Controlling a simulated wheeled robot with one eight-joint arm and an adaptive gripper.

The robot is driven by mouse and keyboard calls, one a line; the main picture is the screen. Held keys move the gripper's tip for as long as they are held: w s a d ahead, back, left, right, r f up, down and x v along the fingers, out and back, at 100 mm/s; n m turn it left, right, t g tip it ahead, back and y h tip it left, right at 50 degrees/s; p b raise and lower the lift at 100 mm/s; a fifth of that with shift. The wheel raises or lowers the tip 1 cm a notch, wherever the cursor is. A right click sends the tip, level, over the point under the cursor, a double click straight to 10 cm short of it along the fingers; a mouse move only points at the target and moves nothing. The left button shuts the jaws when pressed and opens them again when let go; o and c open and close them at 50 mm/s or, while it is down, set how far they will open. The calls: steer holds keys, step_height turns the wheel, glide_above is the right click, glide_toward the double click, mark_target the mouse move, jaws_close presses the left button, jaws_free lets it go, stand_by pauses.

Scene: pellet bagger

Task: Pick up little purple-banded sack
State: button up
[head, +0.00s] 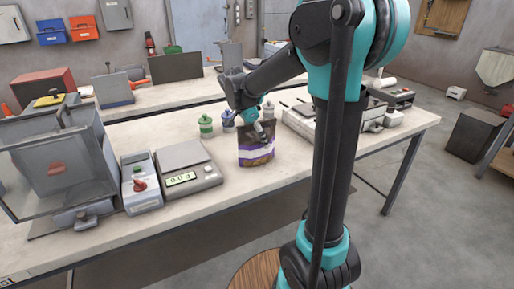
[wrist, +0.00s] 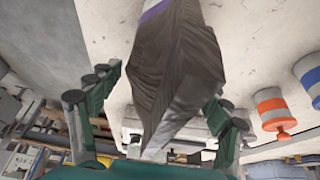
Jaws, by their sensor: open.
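The little sack (head: 257,152) stands upright on the workbench in the head view. In the wrist view, the sack's dark brown top (wrist: 182,65) points toward me, with a bit of the purple band at the upper edge. My gripper (head: 262,130) is at the top of the sack in the head view, where its fingers are small and partly hidden. In the wrist view, my gripper (wrist: 160,95) is open, with one finger on each side of the sack's top. I cannot tell whether either finger touches it.
A green-banded bottle (head: 206,126) and a blue-banded bottle (head: 228,121) stand left of the sack. An orange-banded bottle (wrist: 272,112) shows at right in the wrist view. A scale (head: 187,168) reading 0.0 g stands further left. The bench front (head: 235,192) is clear.

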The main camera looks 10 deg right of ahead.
steer(key=shift+x, duration=0.85)
steer(key=shift+c, duration=0.3)
steer(key=shift+r, duration=0.1)
steer(key=c, duration=1.7)
